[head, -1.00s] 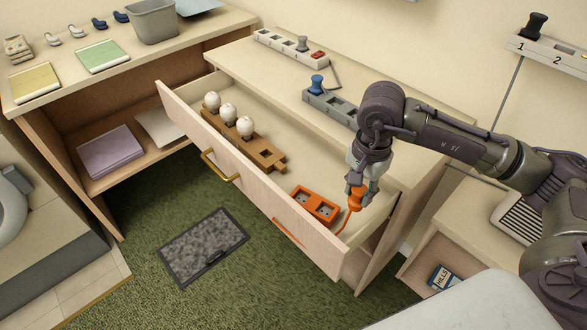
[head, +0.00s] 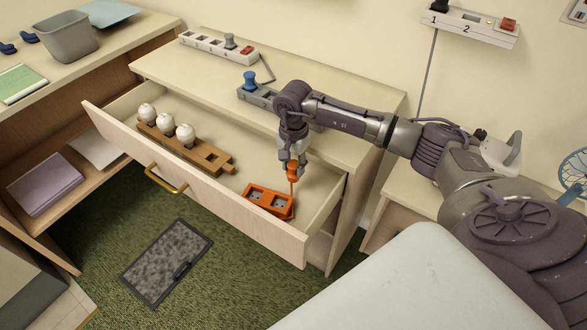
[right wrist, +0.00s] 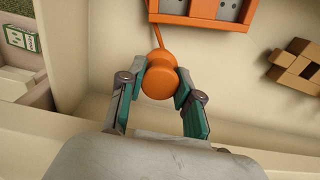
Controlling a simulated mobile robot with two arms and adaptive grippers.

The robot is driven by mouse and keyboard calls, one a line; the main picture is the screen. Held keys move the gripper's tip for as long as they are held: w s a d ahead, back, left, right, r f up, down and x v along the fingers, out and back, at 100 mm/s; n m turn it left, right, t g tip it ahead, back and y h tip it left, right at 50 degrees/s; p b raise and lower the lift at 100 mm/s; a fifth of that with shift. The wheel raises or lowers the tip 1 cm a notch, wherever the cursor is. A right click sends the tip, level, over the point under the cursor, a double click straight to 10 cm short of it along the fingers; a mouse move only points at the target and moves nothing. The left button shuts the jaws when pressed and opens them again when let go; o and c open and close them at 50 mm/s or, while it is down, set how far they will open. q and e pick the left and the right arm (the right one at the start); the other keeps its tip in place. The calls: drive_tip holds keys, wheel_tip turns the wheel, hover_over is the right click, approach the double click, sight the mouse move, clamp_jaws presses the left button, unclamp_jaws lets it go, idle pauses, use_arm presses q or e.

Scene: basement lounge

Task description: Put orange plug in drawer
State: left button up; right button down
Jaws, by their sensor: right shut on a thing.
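The orange plug (right wrist: 160,78) is between the fingers of my right gripper (head: 293,168), which is shut on it. In the right wrist view the plug shows between the teal finger pads, with an orange cord running from it toward the orange socket block. The open drawer (head: 215,198) is below; the plug is over its right end, near the back. The orange socket block (head: 268,201) lies in the drawer just left of the plug. I cannot tell whether the plug touches the drawer floor. My left gripper is not in view.
A brown wooden holder (head: 215,158) with white bulbs lies in the drawer's left part. A grey socket strip (head: 257,97) with a blue plug and a white strip (head: 217,47) stand on the cabinet top. The drawer front has a brass handle (head: 165,180).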

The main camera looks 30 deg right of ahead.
sight(294, 175)
wheel_tip(294, 175, down, 2)
drive_tip(key=shift+f, duration=0.15)
drive_tip(key=shift+f, duration=0.3)
drive_tip(key=shift+s+a+f+b, duration=0.1)
drive_tip(key=shift+s+f+b, duration=0.2)
drive_tip(key=shift+b, duration=0.3)
drive_tip(key=c, duration=0.8)
unclamp_jaws()
drive_tip(key=shift+f, duration=0.15)
drive_tip(key=shift+a, duration=0.1)
drive_tip(key=shift+r+p, duration=0.45)
drive_tip(key=shift+p, duration=0.1)
drive_tip(key=r, duration=0.8)
drive_tip(key=r+b, duration=0.1)
drive_tip(key=r, duration=0.3)
drive_tip(key=shift+w+d+r, duration=0.2)
drive_tip(key=shift+w+r, duration=0.05)
drive_tip(key=shift+r, duration=0.1)
